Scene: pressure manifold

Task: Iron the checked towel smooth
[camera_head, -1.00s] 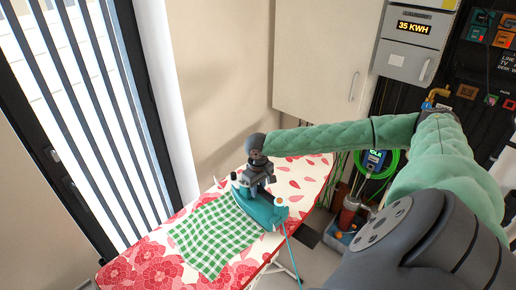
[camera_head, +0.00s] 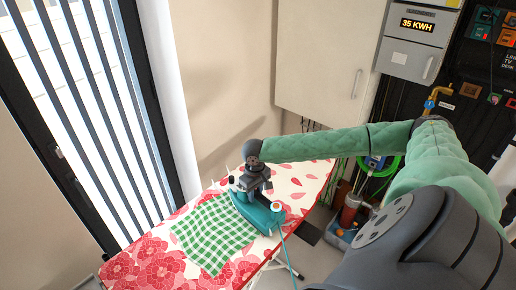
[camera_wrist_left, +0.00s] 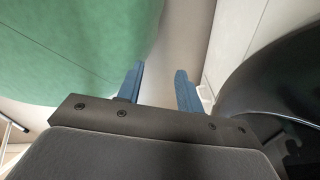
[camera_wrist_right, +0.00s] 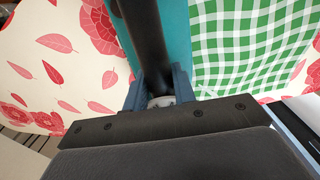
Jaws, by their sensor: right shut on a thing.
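The green-and-white checked towel (camera_head: 212,232) lies on the ironing board (camera_head: 305,181), which has a red flower cover. It also shows in the right wrist view (camera_wrist_right: 255,45). A teal iron (camera_head: 262,217) stands at the towel's right edge; whether its sole touches the cloth is hidden. My right gripper (camera_head: 254,183) is above the iron and shut on its dark handle (camera_wrist_right: 143,40), seen between the fingers in the right wrist view. My left gripper (camera_wrist_left: 160,88) shows only in the left wrist view, its blue fingers apart with nothing between them.
A teal cord (camera_head: 288,258) hangs from the iron over the board's front edge. A window with slats (camera_head: 85,110) is on the left. A beige cabinet (camera_head: 325,60) is behind the board. A red container (camera_head: 350,210) and green hose (camera_head: 385,165) are at right.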

